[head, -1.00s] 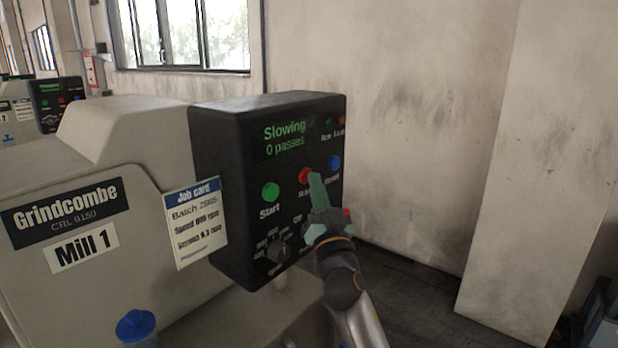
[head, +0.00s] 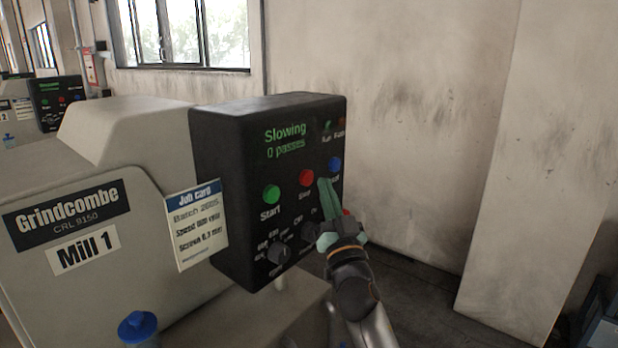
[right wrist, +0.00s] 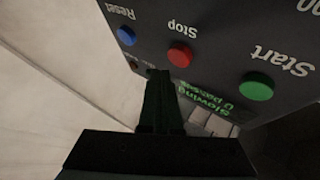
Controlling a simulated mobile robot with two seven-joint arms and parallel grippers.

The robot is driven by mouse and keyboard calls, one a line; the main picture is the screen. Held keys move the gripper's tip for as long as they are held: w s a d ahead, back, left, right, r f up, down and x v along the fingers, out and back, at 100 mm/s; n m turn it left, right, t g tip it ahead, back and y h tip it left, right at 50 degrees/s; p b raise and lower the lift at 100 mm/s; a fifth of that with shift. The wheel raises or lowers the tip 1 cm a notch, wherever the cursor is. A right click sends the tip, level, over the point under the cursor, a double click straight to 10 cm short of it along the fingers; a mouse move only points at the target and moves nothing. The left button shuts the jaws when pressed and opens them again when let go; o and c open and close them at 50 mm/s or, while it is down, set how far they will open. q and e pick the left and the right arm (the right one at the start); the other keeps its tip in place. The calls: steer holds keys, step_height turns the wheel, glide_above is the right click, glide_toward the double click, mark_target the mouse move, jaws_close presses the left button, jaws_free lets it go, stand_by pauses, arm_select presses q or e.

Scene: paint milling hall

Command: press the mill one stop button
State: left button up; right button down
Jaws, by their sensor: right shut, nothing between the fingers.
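Mill 1 (head: 150,215) stands at the left in the head view with a black control box (head: 225,200). The box's display (head: 283,140) reads "Slowing, 0 passes". The red Stop button (head: 306,177) is between the green Start button (head: 271,194) and the blue Reset button (head: 335,163). The Stop button also shows in the right wrist view (right wrist: 181,54). My right gripper (head: 324,182) is shut and empty, its tips beside and just right of the Stop button, apart from it in the picture. My left gripper is not in view.
A job card (head: 195,225) hangs at the box's left side. Dark knobs (head: 279,252) sit low on the panel. A blue-capped item (head: 137,327) stands in front of the mill. Another mill's panel (head: 57,103) is far left.

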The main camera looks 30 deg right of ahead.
steer(key=s, duration=0.1)
steer(key=s+d, duration=0.1)
steer(key=s+p, duration=0.1)
steer(key=s, duration=0.1)
steer(key=shift+d, duration=0.35)
stand_by(0.5)
steer(key=s+a+f+n+g+y, duration=0.1)
steer(key=s+a+f+g+y, duration=0.15)
steer(key=f, duration=0.55)
steer(key=s+a+f+n+g+y, duration=0.1)
steer(key=a+f+n+g, duration=0.15)
steer(key=f, duration=0.55)
steer(key=s+a+f+n+g+y, duration=0.1)
steer(key=a+f+y, duration=0.15)
steer(key=f, duration=0.65)
steer(key=s+a+f+n+g+y, duration=0.1)
steer(key=s+a+f+g, duration=0.3)
steer(key=s+f, duration=0.6)
steer(key=s+a+f+n+g+y+p, duration=0.1)
steer(key=s+a+f+n+g, duration=0.1)
steer(key=s+a+f, duration=0.4)
steer(key=s+f+g, duration=0.1)
steer(key=s+f, duration=0.2)
steer(key=s, duration=0.1)
steer(key=shift+s+f+g+y+p, duration=0.3)
steer(key=shift+s+f+g, duration=0.05)
steer(key=shift+g, duration=0.05)
steer(key=shift+a, duration=0.1)
